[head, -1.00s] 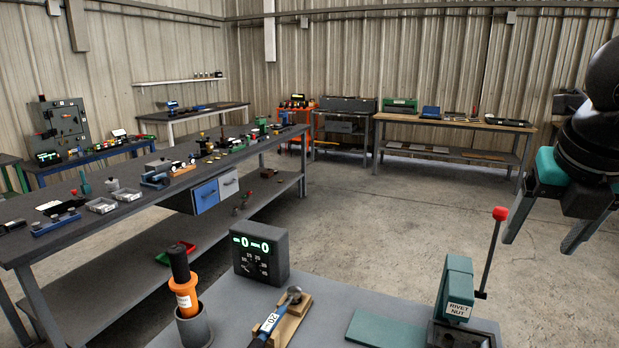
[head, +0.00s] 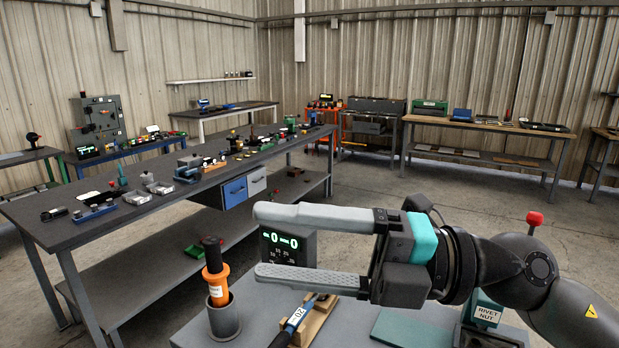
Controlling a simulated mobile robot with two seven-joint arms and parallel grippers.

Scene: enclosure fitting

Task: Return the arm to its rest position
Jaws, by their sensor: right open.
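My right gripper (head: 262,243) reaches in from the right of the head view and points left. Its two grey fingers are spread apart with nothing between them. It hangs over the near grey bench (head: 257,318), in front of the digital readout box (head: 279,247), and hides part of that box. My right arm also covers much of the teal rivet nut tool (head: 487,313), whose red knob (head: 535,218) shows above the arm. My left gripper does not show.
An orange-and-black tool (head: 215,275) stands in a grey cup (head: 224,318) on the near bench. A blue-handled tool (head: 297,317) lies on a wooden block, beside a teal mat (head: 402,327). A long dark workbench (head: 150,214) with small parts stands at left. Open floor lies behind the arm.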

